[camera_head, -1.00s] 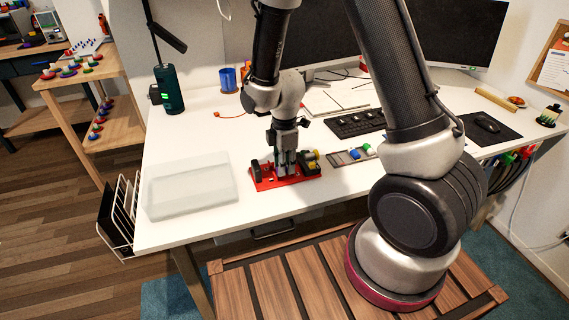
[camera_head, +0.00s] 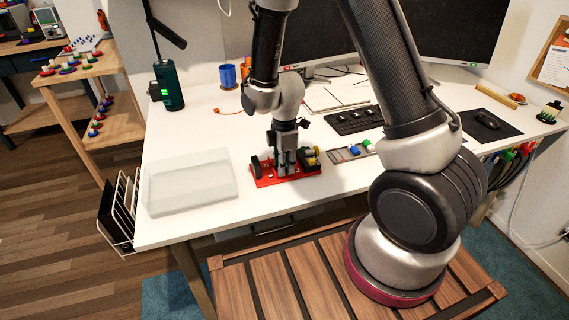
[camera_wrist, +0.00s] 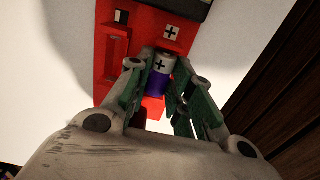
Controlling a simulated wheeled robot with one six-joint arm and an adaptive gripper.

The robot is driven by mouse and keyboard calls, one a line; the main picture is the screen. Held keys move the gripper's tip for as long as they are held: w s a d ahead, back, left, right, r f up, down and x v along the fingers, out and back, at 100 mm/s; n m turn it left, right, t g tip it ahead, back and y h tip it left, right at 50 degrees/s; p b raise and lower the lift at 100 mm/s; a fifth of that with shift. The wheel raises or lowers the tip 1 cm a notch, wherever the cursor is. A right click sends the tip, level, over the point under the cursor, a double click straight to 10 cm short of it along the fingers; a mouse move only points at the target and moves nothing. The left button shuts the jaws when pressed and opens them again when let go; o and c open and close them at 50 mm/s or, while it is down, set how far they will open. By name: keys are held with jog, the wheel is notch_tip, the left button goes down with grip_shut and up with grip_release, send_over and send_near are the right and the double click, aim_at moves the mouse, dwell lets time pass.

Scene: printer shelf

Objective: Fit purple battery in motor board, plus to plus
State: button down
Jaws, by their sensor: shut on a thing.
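The red motor board (camera_head: 262,181) lies on the white desk, left of the keyboard. It also shows in the wrist view (camera_wrist: 112,60), with a plus mark on a white square and a black-and-white square near its top. The purple battery (camera_wrist: 157,84) has a silver end with a plus mark, and that end points toward the board's plus square. My gripper (camera_head: 286,170) is over the middle of the board, pointing down. In the wrist view my gripper (camera_wrist: 155,92) is shut on the battery. The battery's lower part is hidden, and I cannot tell whether it is seated.
A dark block and a yellow motor part (camera_head: 312,154) stand on the board beside my gripper. A tray with blue and green pieces (camera_head: 352,152) lies to the right. A clear bin (camera_head: 190,186) stands to the left, with bare desk around it.

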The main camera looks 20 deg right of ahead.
jog(key=c, duration=1.2)
grip_release()
jog(key=shift+r, duration=0.15)
jog(key=shift+r, duration=3.4)
